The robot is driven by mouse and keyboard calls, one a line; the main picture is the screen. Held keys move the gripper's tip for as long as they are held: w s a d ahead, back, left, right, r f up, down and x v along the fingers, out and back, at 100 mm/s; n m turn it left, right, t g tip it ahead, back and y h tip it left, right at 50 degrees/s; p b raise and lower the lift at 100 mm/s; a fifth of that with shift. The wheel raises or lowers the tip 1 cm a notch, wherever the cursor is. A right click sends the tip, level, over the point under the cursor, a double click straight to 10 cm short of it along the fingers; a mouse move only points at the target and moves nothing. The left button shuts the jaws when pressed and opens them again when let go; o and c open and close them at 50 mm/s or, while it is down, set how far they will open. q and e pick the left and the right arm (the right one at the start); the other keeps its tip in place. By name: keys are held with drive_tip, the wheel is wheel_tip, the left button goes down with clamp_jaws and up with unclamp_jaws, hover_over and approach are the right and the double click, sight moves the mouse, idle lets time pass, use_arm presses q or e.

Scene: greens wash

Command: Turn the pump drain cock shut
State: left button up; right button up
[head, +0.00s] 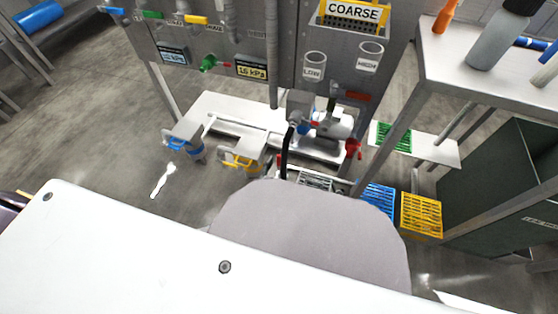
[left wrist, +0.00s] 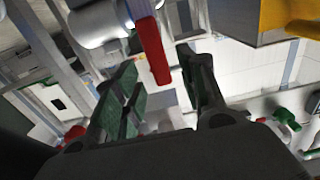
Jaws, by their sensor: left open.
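The pump (head: 335,125) is a light grey rounded body on a white base behind the panel, in the middle of the head view. A red handle (head: 352,148) sits at its right end, low down. In the left wrist view a long red lever (left wrist: 152,50) hangs beside a light grey cylinder (left wrist: 98,22). My left gripper (left wrist: 157,68) is open, with a dark green-padded finger on each side of the lever's lower end. I cannot tell whether they touch it. I cannot make out the left gripper in the head view. My right gripper is not in view.
A panel with gauges and a green valve (head: 208,63) stands above the pump. Blue-handled (head: 177,143) and yellow-handled (head: 238,160) fittings are left of it. A blue crate (head: 377,200) and a yellow crate (head: 421,214) stand at right. A table (head: 440,65) with bottles is upper right.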

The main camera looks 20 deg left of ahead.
sight(279, 160)
use_arm(q)
drive_tip(key=shift+w+b, duration=0.65)
drive_tip(key=shift+w, duration=1.25)
drive_tip(key=shift+c, duration=0.3)
clamp_jaws()
